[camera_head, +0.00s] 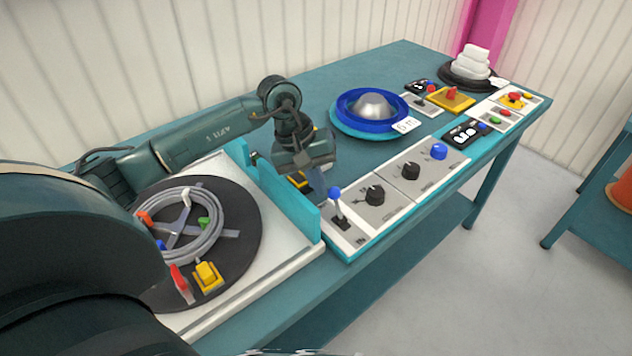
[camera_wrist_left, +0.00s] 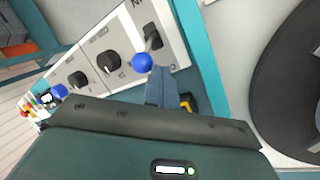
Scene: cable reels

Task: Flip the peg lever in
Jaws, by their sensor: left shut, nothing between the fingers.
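The peg lever is a grey stick with a blue ball knob (camera_head: 335,193), standing on a white panel plate at the near left end of the control strip. In the left wrist view its blue knob (camera_wrist_left: 142,62) is just beyond my fingertips. My left gripper (camera_head: 321,196) points down just left of the knob, shut with nothing between its fingers. In the left wrist view the shut fingers (camera_wrist_left: 160,80) are close beside the knob; I cannot tell whether they touch it. My right gripper is not in view.
A teal upright wall (camera_head: 292,208) stands left of the lever, beside a black turntable (camera_head: 245,235) with a grey cable coil (camera_head: 213,238). Black knobs (camera_head: 375,195) lie right of the lever. A blue reel (camera_head: 352,108) sits farther back on the teal table.

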